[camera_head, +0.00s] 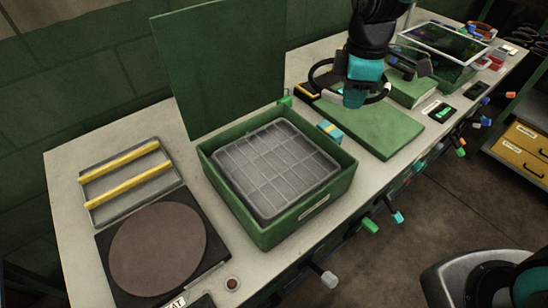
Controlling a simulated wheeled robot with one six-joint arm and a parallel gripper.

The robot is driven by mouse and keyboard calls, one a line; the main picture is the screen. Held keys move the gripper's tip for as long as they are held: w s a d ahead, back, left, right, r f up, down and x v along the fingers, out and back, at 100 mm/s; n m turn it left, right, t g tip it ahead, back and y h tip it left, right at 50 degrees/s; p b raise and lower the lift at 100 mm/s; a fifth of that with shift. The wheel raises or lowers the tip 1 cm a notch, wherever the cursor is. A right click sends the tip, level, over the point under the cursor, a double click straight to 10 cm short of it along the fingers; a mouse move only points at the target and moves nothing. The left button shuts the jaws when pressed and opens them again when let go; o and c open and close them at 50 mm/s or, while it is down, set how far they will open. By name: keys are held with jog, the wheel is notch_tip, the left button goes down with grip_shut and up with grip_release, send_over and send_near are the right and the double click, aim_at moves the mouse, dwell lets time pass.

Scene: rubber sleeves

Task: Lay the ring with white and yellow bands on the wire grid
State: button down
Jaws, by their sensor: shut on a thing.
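My gripper (355,98), dark with teal parts, is over the green pad at the upper right of centre. It is shut on a dark ring (313,76), whose loop shows on both sides of the gripper. A pale stretch shows at its right; I cannot make out a yellow band, and the gripper hides the ring's middle. The wire grid (262,164) is a grey rack inside a green open box (318,205), left of the gripper and apart from it. The grid looks bare.
The box's tall green lid (222,62) stands up at its back. A tray with two yellow bars (124,160) and a round brown plate (158,248) are at the left. A flat green pad (370,128) lies below the gripper. Coloured handles stick out along the front edge.

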aim_at(307, 178)
jog(key=s+a+r+n, duration=0.6)
jog(key=s+a+n, duration=0.15)
jog(key=n, duration=0.45)
jog(key=shift+n, duration=0.5)
jog(key=f, duration=1.3)
jog(key=a+f+p, duration=0.1)
jog(key=f, duration=0.5)
jog(key=shift+f, duration=0.2)
jog(key=c, duration=1.6)
grip_release()
jog(key=shift+f, duration=0.15)
jog(key=shift+c, duration=0.2)
jog(key=o, duration=0.5)
jog(key=shift+c, duration=0.2)
